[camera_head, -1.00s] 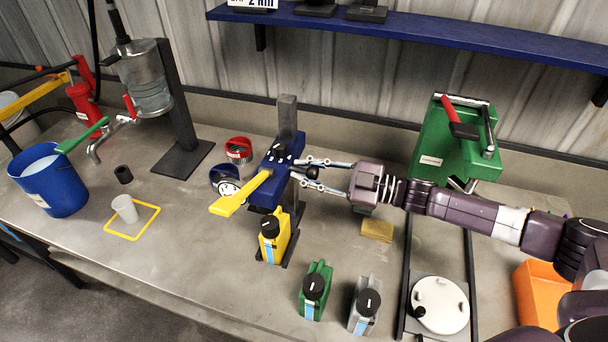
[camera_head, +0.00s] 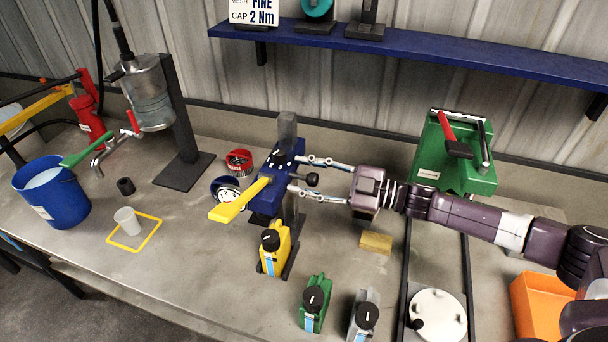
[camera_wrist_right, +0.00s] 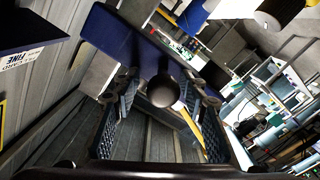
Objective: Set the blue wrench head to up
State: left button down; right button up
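The blue wrench head (camera_head: 272,198) is a dark blue block on a grey post, left of centre in the head view. A yellow handle (camera_head: 240,200) sticks out from it toward the lower left. A black ball knob (camera_head: 312,179) shows at its right side. My right gripper (camera_head: 298,175) is open, with its fingers above and below the knob in the picture. In the right wrist view, the knob (camera_wrist_right: 163,90) sits between the spread fingers, with gaps on both sides, in front of the blue block (camera_wrist_right: 122,45). My left gripper is not in view.
A green machine (camera_head: 440,165) is behind my right arm. A blue shelf (camera_head: 400,48) runs along the wall.

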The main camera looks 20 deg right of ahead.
jog(key=v, duration=1.2)
jog(key=shift+a, duration=0.1)
